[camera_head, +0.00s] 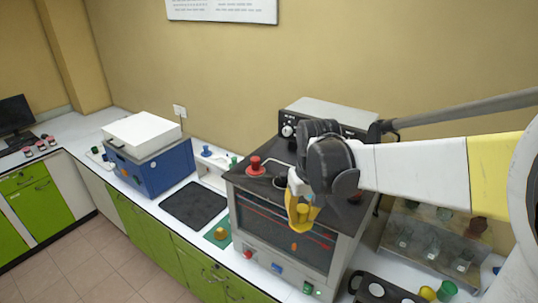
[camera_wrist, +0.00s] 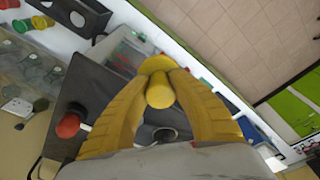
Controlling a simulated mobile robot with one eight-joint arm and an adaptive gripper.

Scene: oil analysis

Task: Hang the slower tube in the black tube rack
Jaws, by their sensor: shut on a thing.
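My gripper (camera_head: 300,208) is over the front of the bath unit, its yellow fingers pointing down. In the wrist view my gripper (camera_wrist: 158,68) is shut around a yellow-topped piece (camera_wrist: 160,92), which I take to be the tube's stopper. This yellow piece also shows between the fingers in the head view (camera_head: 304,213). The tube's body is not clearly seen. A black holder with round openings, apparently the black tube rack (camera_head: 367,281), is at the bottom right, partly cut off. It also shows at the top left of the wrist view (camera_wrist: 87,12).
The bath unit (camera_head: 262,262) has a dark top with a red stopper (camera_head: 255,163) and a round opening. Green and yellow cups (camera_head: 447,290) are beside the rack. A glassware stand (camera_head: 430,240) is behind. A blue box (camera_head: 160,170) and black mat (camera_head: 195,205) are left.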

